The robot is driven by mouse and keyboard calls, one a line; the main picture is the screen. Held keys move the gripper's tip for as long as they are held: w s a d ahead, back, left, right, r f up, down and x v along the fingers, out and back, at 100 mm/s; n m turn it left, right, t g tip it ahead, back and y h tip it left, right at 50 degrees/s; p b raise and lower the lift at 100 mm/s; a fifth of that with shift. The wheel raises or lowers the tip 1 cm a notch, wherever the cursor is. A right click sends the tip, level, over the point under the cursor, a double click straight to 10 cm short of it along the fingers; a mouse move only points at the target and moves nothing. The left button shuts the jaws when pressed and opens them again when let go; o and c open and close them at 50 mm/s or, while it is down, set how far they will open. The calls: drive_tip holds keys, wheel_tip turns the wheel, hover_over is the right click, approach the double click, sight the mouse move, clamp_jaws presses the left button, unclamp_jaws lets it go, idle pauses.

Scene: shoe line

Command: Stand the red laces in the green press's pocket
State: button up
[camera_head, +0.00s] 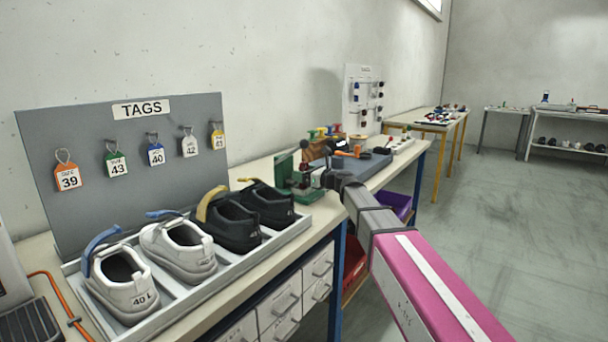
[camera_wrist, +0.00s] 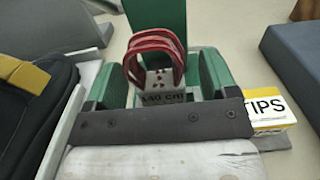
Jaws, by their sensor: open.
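The red laces (camera_wrist: 150,50) stand as upright loops in the wrist view, with a pale band marked 140 cm (camera_wrist: 165,85) at their foot. In the head view the green press (camera_head: 284,172) stands just past the black shoes. My gripper (camera_head: 324,178) is at the press, open. Its dark plate (camera_wrist: 160,124) crosses the front of the wrist view and hides what is below. Whether the fingertips touch the laces I cannot tell.
A box marked TIPS (camera_wrist: 268,106) is close right of the press. A black shoe (camera_wrist: 35,100) with a yellow tab is close left. A tray (camera_head: 215,283) holds white and black shoes before the tag board (camera_head: 90,205). A blue-grey block (camera_head: 365,163) lies beyond the press.

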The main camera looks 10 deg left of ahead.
drive_tip(key=v, duration=1)
drive_tip(key=shift+s+d, duration=0.15)
drive_tip(key=shift+d, duration=0.1)
